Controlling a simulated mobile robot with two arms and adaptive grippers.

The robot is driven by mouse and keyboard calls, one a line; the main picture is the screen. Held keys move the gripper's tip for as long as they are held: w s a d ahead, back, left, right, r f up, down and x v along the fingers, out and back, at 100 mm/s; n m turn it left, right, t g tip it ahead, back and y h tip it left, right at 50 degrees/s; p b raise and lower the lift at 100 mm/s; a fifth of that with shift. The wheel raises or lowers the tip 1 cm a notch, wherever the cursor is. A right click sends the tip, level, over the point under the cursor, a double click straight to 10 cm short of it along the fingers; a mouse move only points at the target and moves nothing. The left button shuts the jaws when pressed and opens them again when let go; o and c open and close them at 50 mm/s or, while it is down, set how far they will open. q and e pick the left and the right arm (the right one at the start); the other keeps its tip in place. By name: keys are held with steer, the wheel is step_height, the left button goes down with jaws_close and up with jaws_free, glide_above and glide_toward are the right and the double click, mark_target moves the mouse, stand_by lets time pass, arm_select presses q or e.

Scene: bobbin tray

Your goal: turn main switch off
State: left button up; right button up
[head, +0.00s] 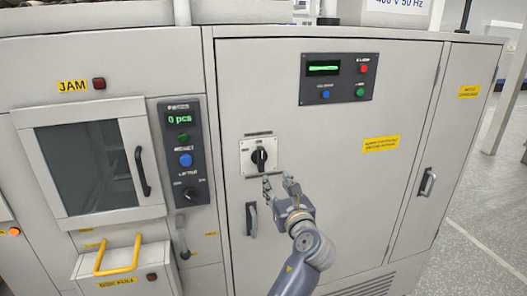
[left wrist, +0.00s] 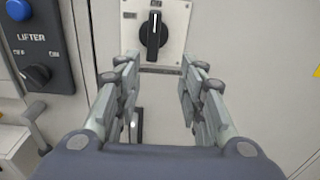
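The main switch (head: 259,156) is a black rotary knob on a pale square plate on the grey cabinet door. Its handle stands about upright; the small lettering on the plate is too blurred to read. It also shows at the top of the left wrist view (left wrist: 153,36). My left gripper (head: 278,183) is just below and slightly right of the knob in the head view, apart from it. In the left wrist view its fingers (left wrist: 160,80) are spread wide with nothing between them, pointing toward the plate. My right gripper is not in view.
A dark control panel (head: 183,150) with a green display, buttons and a lifter knob is left of the switch. A door handle (head: 251,219) sits below the switch. A button panel (head: 338,79) is at upper right. The door's surface right of my gripper is clear.

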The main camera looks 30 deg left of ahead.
mark_target(262, 159)
arm_select(q)
steer(key=shift+y, duration=0.3)
steer(key=p+x, duration=0.1)
steer(key=x, duration=0.2)
steer(key=r+p+x, duration=0.1)
steer(key=x, duration=0.3)
steer(key=p+x, duration=0.1)
steer(key=x, duration=0.2)
steer(key=shift+s+a+r, duration=0.2)
steer(key=shift+a+r, duration=0.2)
steer(key=shift+a, duration=0.2)
steer(key=shift+w, duration=0.1)
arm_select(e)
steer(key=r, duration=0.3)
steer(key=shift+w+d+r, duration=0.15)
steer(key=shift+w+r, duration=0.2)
arm_select(q)
steer(key=shift+c, duration=0.3)
jaws_close()
